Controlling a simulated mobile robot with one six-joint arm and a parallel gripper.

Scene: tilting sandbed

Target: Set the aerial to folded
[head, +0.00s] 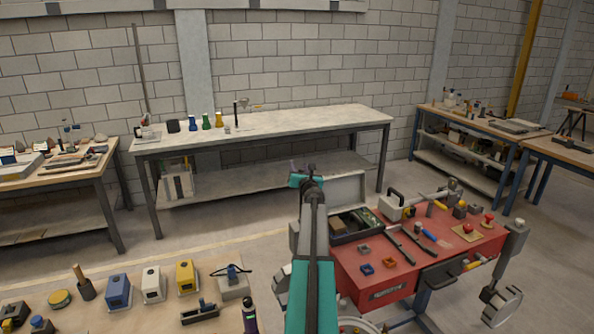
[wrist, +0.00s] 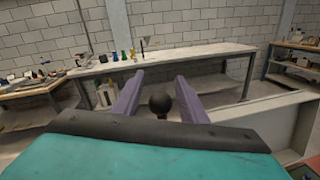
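A tall thin grey rod (head: 140,70), which looks like the aerial, rises nearly upright with a slight tilt at the left end of the pale bench. Its foot is by a small box-like base (head: 148,134); details are too small to tell. The rod also shows in the wrist view (wrist: 84,28). My gripper (head: 303,167) is in front of the bench, well to the right of the rod and apart from it. In the wrist view its two purple fingers (wrist: 160,92) stand apart with nothing clearly held. A dark round knob shows between them; I cannot tell what it belongs to.
The pale bench (head: 290,122) holds a dark block, several coloured bottles and a black upright piece. A red tool cart (head: 385,287) with an open case (head: 350,188) stands at right. A cluttered bench (head: 88,178) is at left.

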